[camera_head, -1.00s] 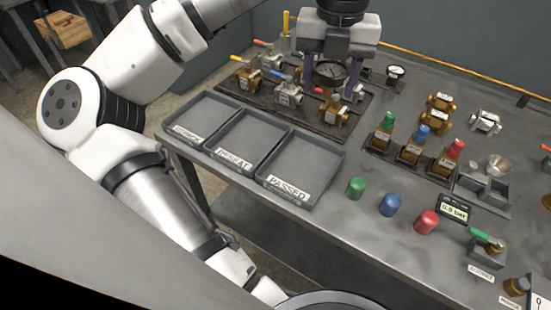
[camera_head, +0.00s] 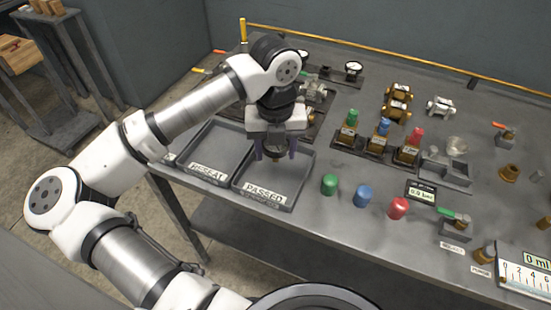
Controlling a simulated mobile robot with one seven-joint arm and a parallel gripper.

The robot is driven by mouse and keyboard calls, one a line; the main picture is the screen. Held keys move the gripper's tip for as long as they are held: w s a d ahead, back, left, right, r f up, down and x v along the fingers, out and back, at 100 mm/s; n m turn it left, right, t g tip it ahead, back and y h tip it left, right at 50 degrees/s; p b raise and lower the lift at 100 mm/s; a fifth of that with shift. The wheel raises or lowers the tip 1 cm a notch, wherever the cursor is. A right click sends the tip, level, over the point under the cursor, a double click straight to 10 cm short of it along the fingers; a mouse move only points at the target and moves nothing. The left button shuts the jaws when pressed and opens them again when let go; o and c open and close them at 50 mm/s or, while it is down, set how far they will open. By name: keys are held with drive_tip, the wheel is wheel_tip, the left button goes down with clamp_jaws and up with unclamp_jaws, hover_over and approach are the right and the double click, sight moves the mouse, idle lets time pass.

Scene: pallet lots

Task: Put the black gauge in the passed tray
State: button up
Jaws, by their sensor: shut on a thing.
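My gripper (camera_head: 275,154) points down over the back part of the passed tray (camera_head: 266,194), which is grey, shallow and labelled PASSED. It is shut on the black gauge (camera_head: 274,156), a small dark shape between the fingers. The gripper partly covers the gauge, and its dial face is hard to make out. The gauge looks to be above the tray floor, but I cannot tell the exact height. The visible part of the tray floor is bare.
The reseat tray (camera_head: 208,172) adjoins on the left. Green (camera_head: 329,184), blue (camera_head: 364,196) and red (camera_head: 398,208) caps stand right of the passed tray. A white-faced gauge (camera_head: 353,68) stands at the back. Several valves stand on the bench behind the trays.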

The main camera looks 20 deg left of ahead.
sight(275, 172)
drive_tip(key=shift+f+p, duration=0.35)
drive_tip(key=shift+f, duration=1.9)
drive_tip(key=shift+f, duration=0.2)
drive_tip(key=o, duration=1.1)
drive_tip(key=shift+r, duration=0.1)
drive_tip(key=shift+c, duration=0.2)
wheel_tip(275, 172, up, 12)
drive_tip(key=shift+r+b, duration=0.15)
drive_tip(key=shift+b, duration=1.1)
